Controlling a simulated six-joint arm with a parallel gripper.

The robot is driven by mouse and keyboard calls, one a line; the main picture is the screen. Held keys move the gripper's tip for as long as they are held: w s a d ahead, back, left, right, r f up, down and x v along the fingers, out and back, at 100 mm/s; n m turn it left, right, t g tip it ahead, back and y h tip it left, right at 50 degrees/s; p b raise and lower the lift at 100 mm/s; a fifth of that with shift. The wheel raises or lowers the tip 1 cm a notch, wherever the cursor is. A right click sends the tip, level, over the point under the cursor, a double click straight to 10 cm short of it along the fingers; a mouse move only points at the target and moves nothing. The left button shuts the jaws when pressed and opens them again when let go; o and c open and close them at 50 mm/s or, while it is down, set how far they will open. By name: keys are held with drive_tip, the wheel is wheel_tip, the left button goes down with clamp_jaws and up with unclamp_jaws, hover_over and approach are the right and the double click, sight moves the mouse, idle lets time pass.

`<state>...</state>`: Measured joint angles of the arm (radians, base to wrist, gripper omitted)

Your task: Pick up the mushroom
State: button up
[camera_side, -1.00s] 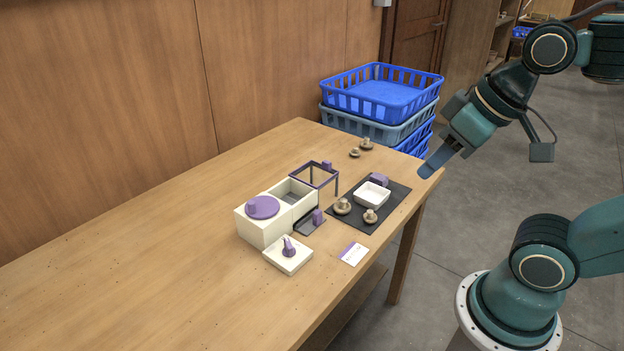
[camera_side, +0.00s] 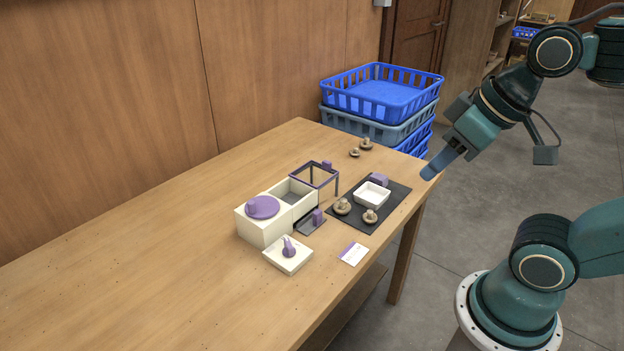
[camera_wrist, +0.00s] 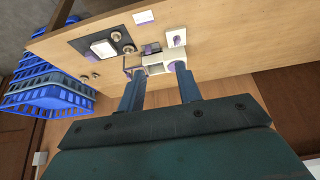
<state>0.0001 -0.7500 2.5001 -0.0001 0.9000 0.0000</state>
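Several brown mushrooms are in view. One mushroom (camera_side: 342,206) and another mushroom (camera_side: 370,216) are on the dark mat (camera_side: 347,222), beside a small white tray (camera_side: 371,202). Two more mushrooms (camera_side: 355,153) (camera_side: 366,144) are on bare wood at the table's far end, near the crates. In the wrist view the mat's mushrooms (camera_wrist: 116,36) show beside the white tray (camera_wrist: 104,49). My gripper (camera_side: 428,175) is raised off the table's right edge, apart from every mushroom. In the wrist view its two blue fingers (camera_wrist: 158,72) are spread with nothing between them.
A cream box (camera_side: 262,231) with a purple knob, a purple frame (camera_side: 314,177) and a cream block with a purple handle (camera_side: 288,254) stand left of the mat. A card (camera_side: 353,254) lies in front. Blue crates (camera_side: 382,95) are stacked behind the table. The table's left is clear.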

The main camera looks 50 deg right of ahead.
drive_tip(key=o, duration=0.5)
drive_tip(key=m+g, duration=0.5)
drive_tip(key=m, duration=1.6)
hover_over(344, 200)
wheel_tip(344, 200, down, 18)
drive_tip(key=f, duration=0.1)
drive_tip(key=shift+s+f, duration=0.1)
drive_tip(key=shift+f, duration=3.95)
drive_tip(key=shift+f, duration=0.1)
